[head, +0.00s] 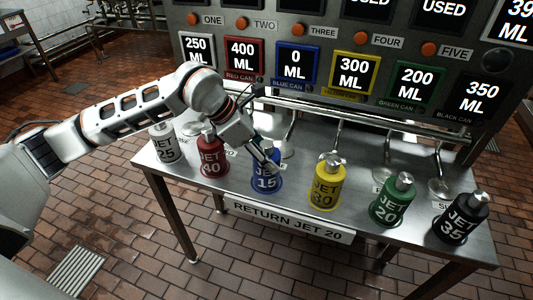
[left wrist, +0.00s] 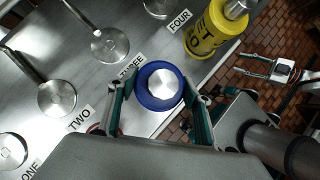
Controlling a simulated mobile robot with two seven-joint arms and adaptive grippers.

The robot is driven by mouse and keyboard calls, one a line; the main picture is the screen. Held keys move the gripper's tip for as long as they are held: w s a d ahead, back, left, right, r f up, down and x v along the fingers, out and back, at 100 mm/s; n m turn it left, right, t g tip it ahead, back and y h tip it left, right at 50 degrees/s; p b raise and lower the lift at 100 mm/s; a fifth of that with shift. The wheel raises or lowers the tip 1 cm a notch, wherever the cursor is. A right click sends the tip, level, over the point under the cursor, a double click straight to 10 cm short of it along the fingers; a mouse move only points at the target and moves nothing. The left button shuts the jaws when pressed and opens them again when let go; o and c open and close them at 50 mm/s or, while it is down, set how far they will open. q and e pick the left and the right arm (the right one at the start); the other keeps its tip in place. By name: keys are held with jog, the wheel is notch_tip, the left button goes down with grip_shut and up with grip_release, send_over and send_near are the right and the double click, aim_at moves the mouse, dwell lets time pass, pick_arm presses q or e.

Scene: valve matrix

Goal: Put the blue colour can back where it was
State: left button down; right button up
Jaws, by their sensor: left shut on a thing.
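The blue can (head: 267,184), marked JET 15, stands at the table's front edge in the head view, between the red can (head: 212,160) and the yellow can (head: 327,188). My left gripper (head: 266,163) reaches down to it from above left. In the left wrist view the fingers of my left gripper (left wrist: 158,103) are on both sides of the blue can (left wrist: 147,97), seen from above with its silver top. The THREE label lies beside it. I cannot tell whether its base touches the table. My right gripper (left wrist: 262,66) shows at the right of the left wrist view, empty, fingers apart.
A white can (head: 163,146), green can (head: 390,205) and black can (head: 462,220) also stand on the steel table (head: 300,187). Behind are round steel plates below pipes and a panel (head: 275,42) whose blue display reads 0 ML. A RETURN JET 20 sign (head: 288,219) hangs in front.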

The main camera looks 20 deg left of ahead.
dwell(0.3)
pick_arm(q)
jog(key=c, duration=1)
grip_release()
jog(key=shift+a+r, duration=0.2)
jog(key=shift+r, duration=0.35)
jog(key=v, duration=1.1)
jog(key=shift+s, duration=0.15)
jog(key=shift+d, duration=0.1)
